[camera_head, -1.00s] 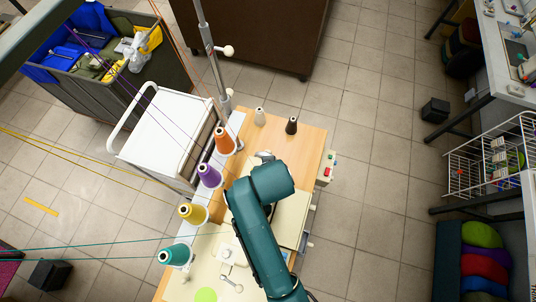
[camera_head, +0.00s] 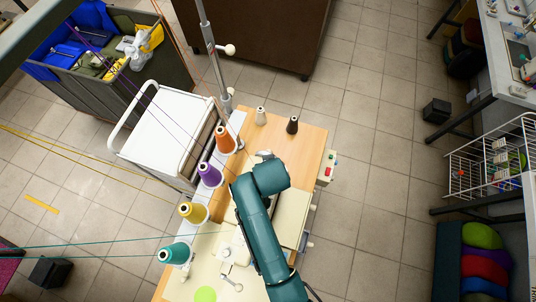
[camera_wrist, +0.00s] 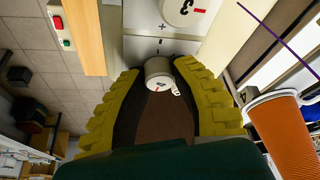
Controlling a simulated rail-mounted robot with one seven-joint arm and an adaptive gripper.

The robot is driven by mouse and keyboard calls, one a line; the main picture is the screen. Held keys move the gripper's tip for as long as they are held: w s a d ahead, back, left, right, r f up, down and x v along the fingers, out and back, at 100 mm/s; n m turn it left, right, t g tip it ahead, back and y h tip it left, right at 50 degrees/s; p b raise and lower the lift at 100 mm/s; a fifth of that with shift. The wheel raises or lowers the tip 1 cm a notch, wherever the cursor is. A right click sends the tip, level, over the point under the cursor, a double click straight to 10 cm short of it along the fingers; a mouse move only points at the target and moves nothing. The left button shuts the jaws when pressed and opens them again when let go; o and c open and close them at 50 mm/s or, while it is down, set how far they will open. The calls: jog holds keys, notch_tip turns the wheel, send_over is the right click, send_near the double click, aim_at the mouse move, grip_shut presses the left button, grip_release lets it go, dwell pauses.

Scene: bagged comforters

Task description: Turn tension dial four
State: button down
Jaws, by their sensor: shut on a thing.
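Dial four, a pale round knob marked 4 (camera_wrist: 159,82), shows in the wrist view between the fingertips of my gripper (camera_wrist: 160,71). The yellow ribbed fingers with dark inner pads are closed around it. The number looks tilted. Dial three (camera_wrist: 188,10), a larger-looking pale knob with a red mark, is just beyond it at the top, with plus and minus signs on the pale panel (camera_wrist: 152,48) between them. In the head view my teal arm covers the dials and my fingers.
An orange thread cone (camera_wrist: 285,130) stands close on the right in the wrist view. The head view shows it (camera_head: 225,140) in a row with purple (camera_head: 209,175), yellow (camera_head: 194,213) and teal (camera_head: 174,253) cones. A control box (camera_head: 328,168) is at the table's right edge.

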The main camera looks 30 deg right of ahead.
jog(key=shift+n+p, duration=0.3)
jog(key=shift+p, duration=0.1)
jog(key=n+y+p, duration=0.1)
jog(key=n+p, duration=0.1)
jog(key=shift+r+n, duration=0.1)
jog(key=shift+n, duration=0.3)
jog(key=n+y+p, duration=0.2)
jog(key=n, duration=0.5)
jog(key=n+g+y+b, duration=0.1)
jog(key=n, duration=0.1)
jog(key=n+y, duration=0.1)
jog(key=shift+f+n, duration=0.35)
jog(key=shift+n, duration=0.05)
jog(key=n+g+b, duration=0.1)
jog(key=n, duration=0.1)
jog(key=n+g+y+b, duration=0.1)
jog(key=n+b, duration=0.1)
jog(key=n, duration=0.1)
jog(key=shift+n, duration=0.4)
jog(key=c, duration=0.8)
grip_release()
jog(key=shift+r, duration=0.15)
